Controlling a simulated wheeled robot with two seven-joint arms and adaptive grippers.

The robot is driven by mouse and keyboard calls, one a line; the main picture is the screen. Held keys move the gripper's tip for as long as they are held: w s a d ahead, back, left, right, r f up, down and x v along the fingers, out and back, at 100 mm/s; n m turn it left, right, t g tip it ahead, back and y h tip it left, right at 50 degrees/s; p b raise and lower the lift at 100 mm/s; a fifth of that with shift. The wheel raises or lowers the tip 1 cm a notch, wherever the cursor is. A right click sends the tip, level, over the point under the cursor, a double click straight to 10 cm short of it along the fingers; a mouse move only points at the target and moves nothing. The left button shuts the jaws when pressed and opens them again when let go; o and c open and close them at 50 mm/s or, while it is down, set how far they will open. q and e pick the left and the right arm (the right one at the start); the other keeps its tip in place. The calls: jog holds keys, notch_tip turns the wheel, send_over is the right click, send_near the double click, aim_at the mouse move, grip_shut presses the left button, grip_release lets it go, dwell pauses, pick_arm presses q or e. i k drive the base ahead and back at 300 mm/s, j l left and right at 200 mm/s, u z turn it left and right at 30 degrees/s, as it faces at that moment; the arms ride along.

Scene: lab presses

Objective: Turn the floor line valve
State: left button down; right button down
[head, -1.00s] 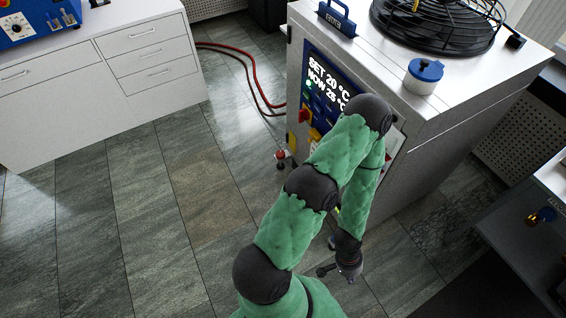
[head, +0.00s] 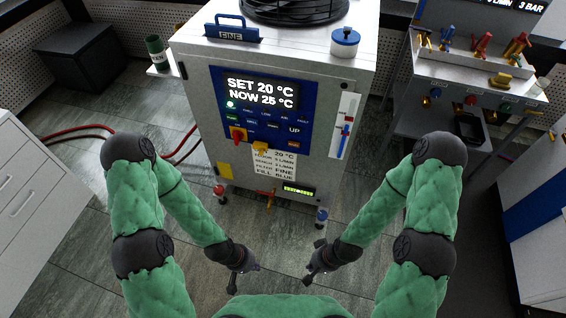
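On the floor line in front of the chiller cabinet (head: 310,150) stand a red-topped fitting (head: 219,193) on the left and a blue-topped fitting (head: 321,216) on the right. A red-handled brass tap (head: 268,197) sits low on the cabinet front between them. I cannot tell which of these is the floor line valve. My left gripper (head: 243,280) hangs low at the bottom middle, empty, its fingers apart. My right gripper (head: 309,276) hangs to its right, also empty with fingers apart. Both are apart from the fittings.
The chiller's panel (head: 262,95) reads SET 20, NOW 25. A red hose (head: 75,131) runs along the floor at left. White drawers (head: 35,205) stand at left, a bench with coloured valves (head: 470,75) at right. Floor between grippers and cabinet looks clear.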

aim_at(436, 93)
jog(key=z, duration=1.25)
jog(key=i+l+z, duration=0.45)
jog(key=i+z, duration=0.6)
jog(key=i+u, duration=0.3)
jog(key=i+l+u, duration=0.3)
jog(key=i+j+u, duration=0.2)
jog(key=u, duration=0.2)
jog(key=i+u, duration=0.65)
jog(key=u, duration=0.15)
